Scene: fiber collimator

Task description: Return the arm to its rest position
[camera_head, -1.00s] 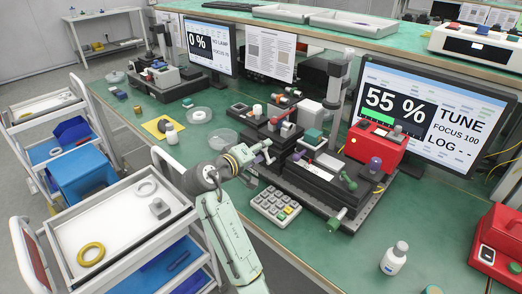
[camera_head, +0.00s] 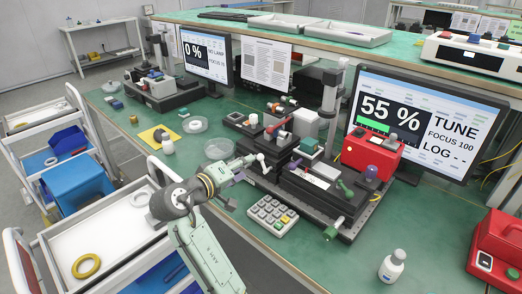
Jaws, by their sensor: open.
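My arm reaches up from the bottom of the head view, bends at a dark joint and ends in my gripper (camera_head: 241,178). The gripper is open, over the green bench (camera_head: 230,240) just left of the collimator setup (camera_head: 310,185). It appears clear of the setup, and I see nothing held in it. A small purple part shows at the gripper; I cannot tell what it is. The near monitor (camera_head: 420,120) reads 55 % TUNE, FOCUS 100.
A keypad (camera_head: 271,216) lies right of the gripper. A white bottle (camera_head: 392,266) and a red device (camera_head: 497,245) stand at the right. A round clear dish (camera_head: 219,149) lies behind the arm. A white-topped cart (camera_head: 75,235) stands left, partly beneath my arm.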

